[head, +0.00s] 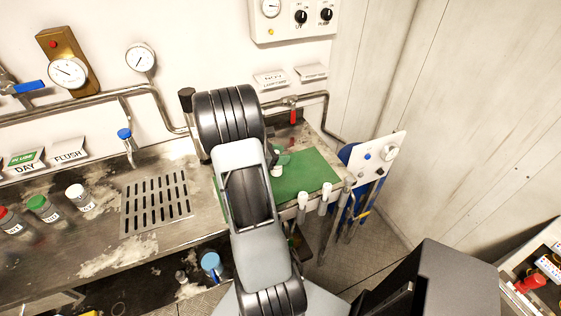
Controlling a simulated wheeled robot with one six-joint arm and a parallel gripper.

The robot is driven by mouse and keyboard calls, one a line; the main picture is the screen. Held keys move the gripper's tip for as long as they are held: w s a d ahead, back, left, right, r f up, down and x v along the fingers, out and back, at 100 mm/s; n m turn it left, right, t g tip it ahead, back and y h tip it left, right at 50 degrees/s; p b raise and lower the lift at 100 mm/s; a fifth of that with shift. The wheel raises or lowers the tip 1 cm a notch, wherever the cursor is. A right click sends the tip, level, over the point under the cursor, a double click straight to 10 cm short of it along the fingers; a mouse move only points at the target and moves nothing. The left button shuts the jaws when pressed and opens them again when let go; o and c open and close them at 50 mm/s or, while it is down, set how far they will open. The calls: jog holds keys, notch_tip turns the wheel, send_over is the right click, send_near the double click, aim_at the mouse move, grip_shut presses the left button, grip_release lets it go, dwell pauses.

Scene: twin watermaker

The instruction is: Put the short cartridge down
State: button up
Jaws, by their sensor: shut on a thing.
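My arm reaches over the bench and hides most of my gripper (274,157). A small part of the gripper shows just right of the arm, above the green mat (313,172). A short white piece, which looks like the short cartridge (277,171), shows right below it. The gripper is shut on it. Its lower end is over the mat, and I cannot tell whether it touches the mat.
Several white-topped tubes (325,193) stand along the bench's front right edge. A white panel (376,158) is to the right. Capped bottles (42,207) and a drain grate (156,200) are left. The mat's right part is clear. A red-handled valve (293,115) is behind.

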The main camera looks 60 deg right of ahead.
jog(key=f+p, duration=0.1)
jog(key=f, duration=0.2)
jog(key=shift+d, duration=0.2)
jog(key=shift+f, duration=0.3)
jog(key=shift+f+b, duration=0.2)
jog(key=shift+b, duration=0.1)
jog(key=o, duration=1.1)
